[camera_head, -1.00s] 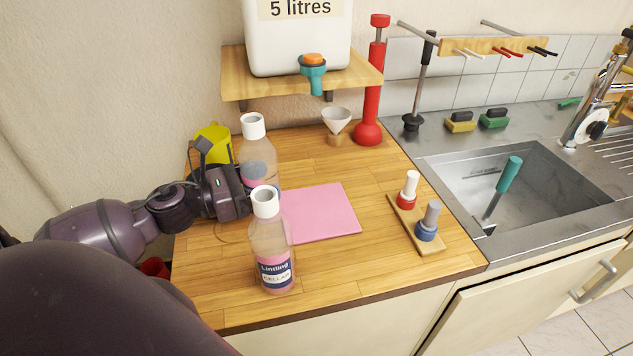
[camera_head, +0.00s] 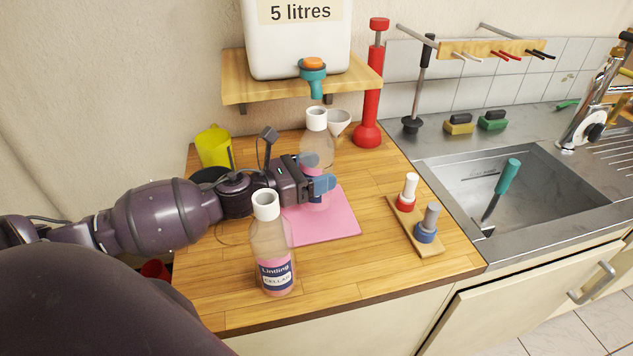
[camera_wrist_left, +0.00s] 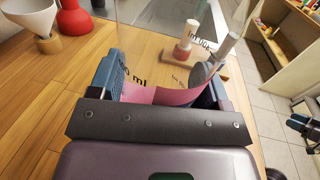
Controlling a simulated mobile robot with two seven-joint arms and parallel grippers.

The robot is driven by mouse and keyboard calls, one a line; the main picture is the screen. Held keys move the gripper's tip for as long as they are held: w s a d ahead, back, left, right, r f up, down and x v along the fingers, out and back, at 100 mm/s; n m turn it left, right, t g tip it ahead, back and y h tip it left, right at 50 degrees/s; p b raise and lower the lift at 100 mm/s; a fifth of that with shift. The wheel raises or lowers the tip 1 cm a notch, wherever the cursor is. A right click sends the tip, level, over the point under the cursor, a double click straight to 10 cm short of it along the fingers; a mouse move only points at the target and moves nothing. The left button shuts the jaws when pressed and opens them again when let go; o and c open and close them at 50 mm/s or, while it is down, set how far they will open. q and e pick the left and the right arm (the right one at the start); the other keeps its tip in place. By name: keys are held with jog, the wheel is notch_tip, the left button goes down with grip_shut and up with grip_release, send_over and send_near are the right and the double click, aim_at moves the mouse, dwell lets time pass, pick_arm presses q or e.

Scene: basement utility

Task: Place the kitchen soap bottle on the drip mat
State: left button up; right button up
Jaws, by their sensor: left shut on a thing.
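My left gripper (camera_head: 318,184) is shut on a clear bottle (camera_head: 317,152) with a white cap. The bottle is upright over the back part of the pink mat (camera_head: 330,222); I cannot tell whether its base touches the mat. The gripper hides most of its label. In the left wrist view, the see-through bottle (camera_wrist_left: 172,62) sits between the blue fingers (camera_wrist_left: 165,85), with pink liquid low in it.
A yellow jug (camera_head: 213,147) stands behind my left arm. A white funnel (camera_head: 339,122) and a red tool (camera_head: 368,100) stand behind the held bottle. A wooden tray (camera_head: 404,216) with two stoppered pieces lies right of the mat. The counter's front right is clear.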

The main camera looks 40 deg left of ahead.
pick_arm(q)
notch_tip(320, 180, down, 2)
jog(key=shift+f, duration=0.5)
jog(key=shift+f+b, duration=0.1)
jog(key=shift+b, duration=0.2)
jog(key=o, duration=1)
